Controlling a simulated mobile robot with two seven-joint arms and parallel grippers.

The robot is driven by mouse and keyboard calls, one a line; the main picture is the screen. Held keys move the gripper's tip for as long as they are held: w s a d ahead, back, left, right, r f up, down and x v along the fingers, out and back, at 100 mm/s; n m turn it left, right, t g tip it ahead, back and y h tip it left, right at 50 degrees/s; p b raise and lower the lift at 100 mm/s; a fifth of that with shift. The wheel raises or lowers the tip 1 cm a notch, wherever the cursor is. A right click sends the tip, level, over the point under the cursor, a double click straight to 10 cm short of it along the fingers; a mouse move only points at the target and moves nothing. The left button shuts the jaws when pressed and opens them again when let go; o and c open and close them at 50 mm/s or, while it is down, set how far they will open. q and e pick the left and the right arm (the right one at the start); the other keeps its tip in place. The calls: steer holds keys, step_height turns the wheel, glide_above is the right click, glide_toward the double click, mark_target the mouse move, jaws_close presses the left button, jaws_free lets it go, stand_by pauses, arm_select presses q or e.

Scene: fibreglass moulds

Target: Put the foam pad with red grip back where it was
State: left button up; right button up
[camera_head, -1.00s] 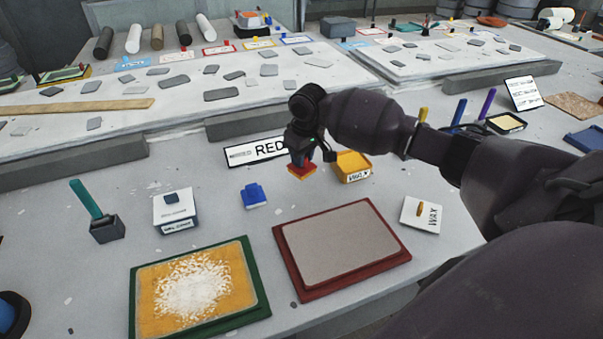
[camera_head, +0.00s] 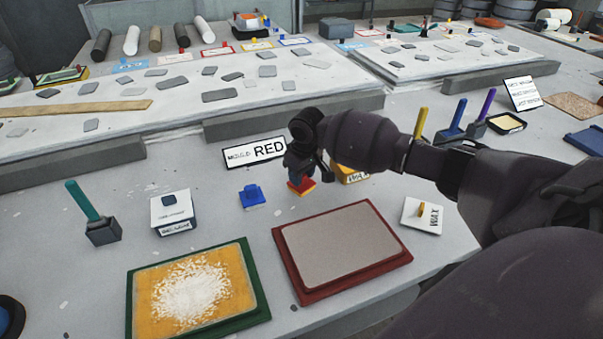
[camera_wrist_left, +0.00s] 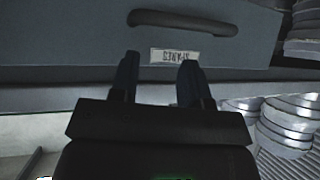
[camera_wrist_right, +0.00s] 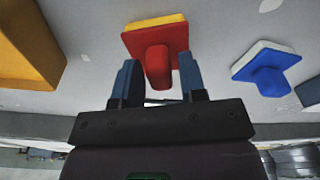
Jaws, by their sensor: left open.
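The foam pad with red grip (camera_head: 302,189) has a yellow pad edge and a red top. It appears to rest on the grey table, beyond the red-framed mould. In the right wrist view its red grip (camera_wrist_right: 158,66) stands between the fingers of my right gripper (camera_wrist_right: 161,78), with a narrow gap on each side. My right gripper is open around the grip. In the head view the gripper's own wrist partly hides the grip. My left gripper (camera_wrist_left: 156,75) is open and empty, facing a grey drawer front (camera_wrist_left: 95,40) away from the pad.
A blue pad (camera_head: 252,197) is left of the red one. A yellow tub (camera_head: 352,172) is close on the right, partly behind my arm. The RED sign (camera_head: 255,153) stands behind. The red-framed mould (camera_head: 342,250) lies in front, the green-framed mould (camera_head: 262,312) front left.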

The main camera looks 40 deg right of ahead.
mark_target(305, 175)
steer(key=shift+o, duration=0.6)
steer(key=shift+r, duration=0.2)
step_height(305, 175, up, 12)
steer(key=s+p, duration=0.1)
steer(key=p, duration=0.1)
steer(key=shift+s, duration=0.25)
steer(key=shift+d+f, duration=0.1)
